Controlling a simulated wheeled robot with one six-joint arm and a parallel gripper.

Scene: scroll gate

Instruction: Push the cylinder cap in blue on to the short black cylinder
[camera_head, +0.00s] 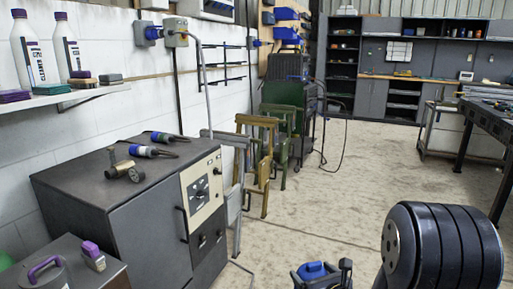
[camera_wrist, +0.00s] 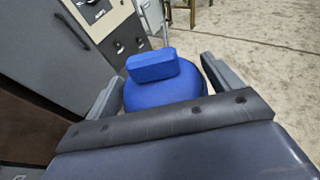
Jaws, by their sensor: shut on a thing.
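The blue cylinder cap (camera_wrist: 165,92) is round with a raised block-shaped handle on top, in the middle of the wrist view. It also shows at the bottom edge of the head view (camera_head: 313,270), partly cut off. My gripper (camera_wrist: 163,88) is shut on the cap, with one grey finger on its left and one on its right. In the head view my gripper (camera_head: 323,274) shows low, beside my large dark arm joint. The near part of the cap is hidden by my gripper's body.
A dark cabinet (camera_head: 115,180) with a control panel (camera_head: 203,190) stands at the left, with tools on top. A lower cabinet at bottom left bears a grey round thing with a purple handle (camera_head: 45,270). Chairs (camera_head: 258,160) stand along the wall. The concrete floor (camera_head: 350,190) is open.

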